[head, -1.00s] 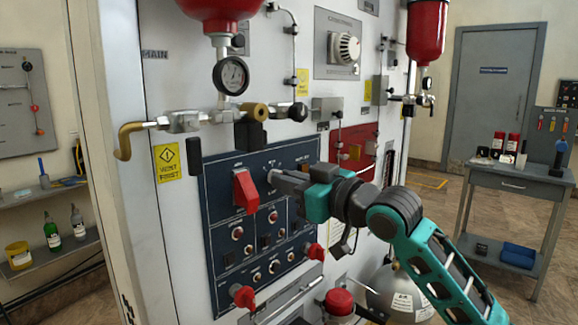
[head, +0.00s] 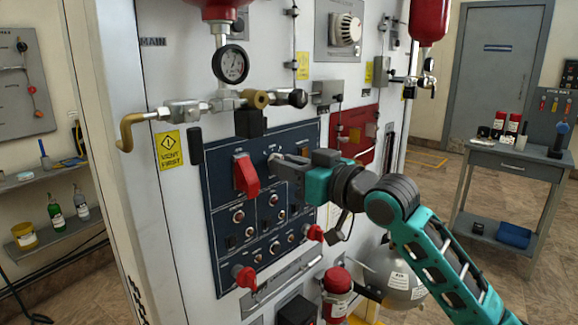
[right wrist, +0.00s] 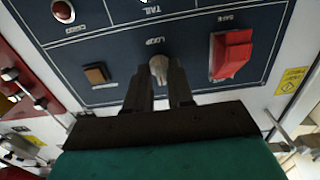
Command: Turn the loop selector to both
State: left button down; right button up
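The loop selector (right wrist: 159,68) is a small grey knob on the dark blue panel (head: 220,205), under the word LOOP, which reads upside down in the right wrist view. My right gripper (head: 276,158) reaches the panel from the right in the head view and hides most of the knob there. In the right wrist view the two dark fingers (right wrist: 161,80) lie on either side of the knob with hardly any gap, and look shut on it. Which position the knob points to is hard to read. My left gripper is not in view.
A red guarded switch (head: 245,176) sits just left of the gripper and also shows in the right wrist view (right wrist: 231,54). A square amber button (right wrist: 97,74) is on the knob's other side. Red knobs (head: 245,277) stick out below. A brass-ended pipe (head: 185,117) runs above.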

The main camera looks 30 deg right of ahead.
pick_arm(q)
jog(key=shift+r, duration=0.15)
pick_arm(e)
jog(key=shift+o, duration=1.1)
jog(key=shift+s, duration=0.1)
pick_arm(q)
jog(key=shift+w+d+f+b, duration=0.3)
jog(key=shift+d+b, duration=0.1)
jog(key=shift+b, duration=0.55)
pick_arm(e)
jog(key=v, duration=1.2)
jog(key=shift+s+d, duration=0.15)
jog(key=shift+s, duration=0.2)
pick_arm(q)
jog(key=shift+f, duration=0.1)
